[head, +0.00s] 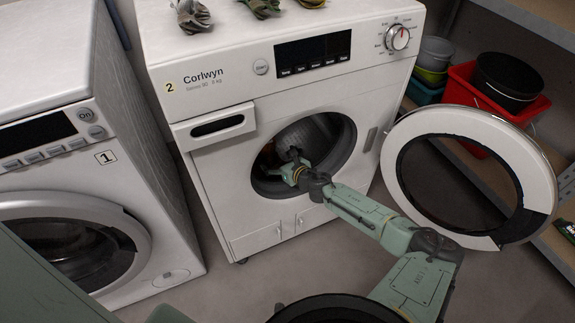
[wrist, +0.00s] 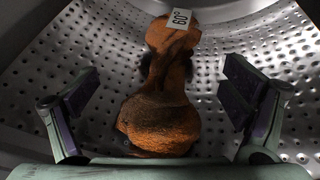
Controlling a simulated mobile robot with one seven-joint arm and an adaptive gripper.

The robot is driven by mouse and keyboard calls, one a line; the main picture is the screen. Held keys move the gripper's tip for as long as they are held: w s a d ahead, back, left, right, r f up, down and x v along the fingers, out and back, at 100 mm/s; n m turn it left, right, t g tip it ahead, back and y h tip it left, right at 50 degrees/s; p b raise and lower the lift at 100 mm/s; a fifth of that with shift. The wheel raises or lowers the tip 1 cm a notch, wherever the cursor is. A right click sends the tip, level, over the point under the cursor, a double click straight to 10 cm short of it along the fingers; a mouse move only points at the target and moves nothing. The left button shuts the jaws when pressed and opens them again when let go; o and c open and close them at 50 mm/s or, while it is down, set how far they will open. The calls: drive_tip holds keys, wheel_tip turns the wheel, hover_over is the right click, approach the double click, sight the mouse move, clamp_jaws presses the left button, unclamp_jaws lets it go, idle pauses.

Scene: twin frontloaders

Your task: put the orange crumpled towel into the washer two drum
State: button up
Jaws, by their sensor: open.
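The orange crumpled towel (wrist: 160,115) lies on the perforated metal floor of the drum (wrist: 225,50) in the wrist view, with a white tag reading 60 at its far end. My gripper (wrist: 160,105) is open, with its two fingers apart on either side of the towel and not visibly touching it. In the head view my gripper (head: 292,165) reaches through the round opening of washer two (head: 220,135), marked 2 and Corlwyn. The towel is mostly hidden in the head view.
Washer two's door (head: 545,180) stands wide open to the right, close to my arm. Washer one (head: 140,180) stands at the left with its door shut. Several small crumpled items (head: 192,15) lie on top of washer two. A red bin (head: 465,90) sits on the right shelf.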

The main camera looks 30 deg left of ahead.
drive_tip(key=v, duration=1)
drive_tip(key=shift+s, duration=0.15)
drive_tip(key=shift+r, duration=0.1)
wheel_tip(320, 180, up, 3)
drive_tip(key=p, duration=0.3)
drive_tip(key=s+d+p, duration=0.3)
drive_tip(key=s+d, duration=0.6)
drive_tip(key=d, duration=0.3)
drive_tip(key=shift+s+d+p, duration=0.35)
drive_tip(key=shift+s, duration=0.05)
